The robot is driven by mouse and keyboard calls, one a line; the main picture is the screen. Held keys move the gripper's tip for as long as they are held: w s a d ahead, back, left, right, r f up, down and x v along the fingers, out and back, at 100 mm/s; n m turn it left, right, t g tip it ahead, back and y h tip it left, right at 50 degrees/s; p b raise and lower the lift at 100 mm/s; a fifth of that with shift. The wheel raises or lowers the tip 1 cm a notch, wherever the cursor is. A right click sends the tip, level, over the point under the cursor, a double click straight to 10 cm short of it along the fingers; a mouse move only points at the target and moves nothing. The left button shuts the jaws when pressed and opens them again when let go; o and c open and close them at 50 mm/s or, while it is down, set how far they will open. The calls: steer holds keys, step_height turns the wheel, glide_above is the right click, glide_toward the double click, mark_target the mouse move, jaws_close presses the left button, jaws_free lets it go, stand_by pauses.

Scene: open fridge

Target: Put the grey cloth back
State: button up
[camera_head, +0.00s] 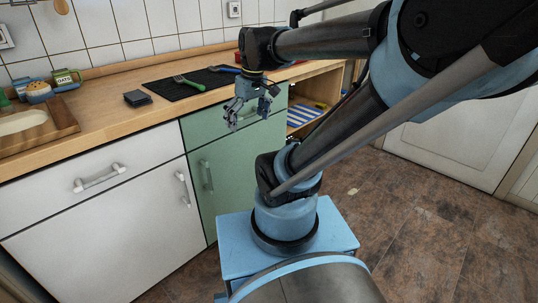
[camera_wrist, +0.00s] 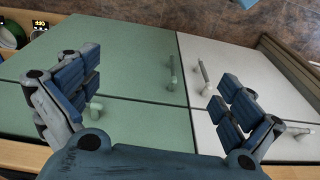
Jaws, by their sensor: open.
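A small dark grey folded square (camera_head: 137,98), which looks like the grey cloth, lies on the wooden countertop (camera_head: 105,112), left of a black mat. I do not see it in the wrist view. My gripper (camera_head: 248,118) is open and empty, pointing down in front of the counter's front edge by the green cabinet. It is to the right of the grey square and apart from it. In the wrist view my gripper (camera_wrist: 158,108) has its two fingers spread wide, with cabinet fronts between them.
The black mat (camera_head: 208,83) holds a green-handled and a blue-handled utensil. Mugs (camera_head: 66,79) and a board with a sink (camera_head: 28,125) are at the left. The green cabinet (camera_head: 226,165) is shut. An open compartment (camera_head: 318,98) at the right holds a blue-and-white striped item (camera_head: 303,115).

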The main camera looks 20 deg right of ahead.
steer(key=s+d+f+m+h, duration=0.1)
steer(key=s+d+f+m, duration=0.4)
steer(key=s+f, duration=0.2)
step_height(320, 180, down, 3)
steer(key=shift+d+r+m+t, duration=0.1)
steer(key=shift+d+m+t, duration=0.2)
steer(key=shift+m, duration=0.1)
steer(key=shift+w+f, duration=0.2)
steer(key=shift+w, duration=0.25)
